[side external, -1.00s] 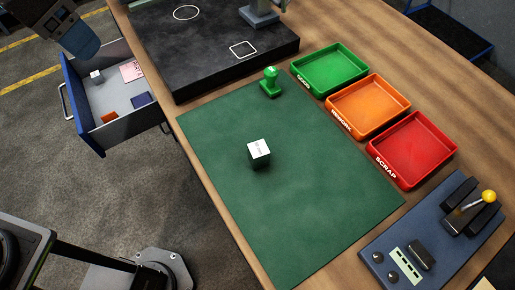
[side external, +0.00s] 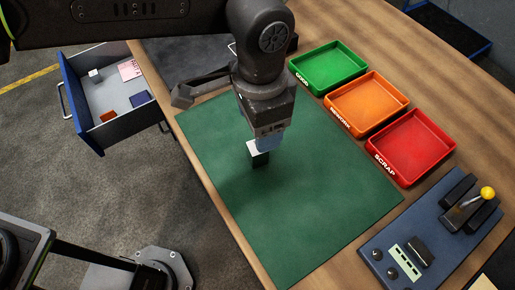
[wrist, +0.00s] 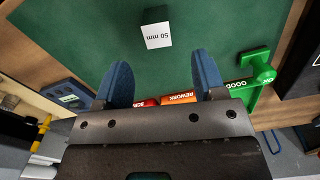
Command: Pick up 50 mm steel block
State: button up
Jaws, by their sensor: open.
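The 50 mm steel block (side external: 256,159) stands on the green mat (side external: 300,218). In the side view my gripper partly covers it; its white top and dark side still show. In the wrist view the block (wrist: 158,36) shows a white face marked "50 mm", beyond the fingertips and roughly in line with the gap between them. My gripper (side external: 268,145) points down just above and beside the block. In the wrist view its two blue fingers (wrist: 161,66) are apart with nothing between them. The block appears free of the fingers.
Green (side external: 328,66), orange (side external: 367,103) and red (side external: 412,147) trays stand right of the mat. A blue control box (side external: 425,245) with a yellow-knobbed lever is at lower right. An open drawer (side external: 108,105) is at left. A green stamp (wrist: 262,70) shows in the wrist view.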

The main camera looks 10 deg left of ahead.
jog(key=f, duration=0.9)
jog(key=shift+s+a, duration=0.1)
jog(key=shift+s, duration=0.1)
grip_shut()
dwell(0.3)
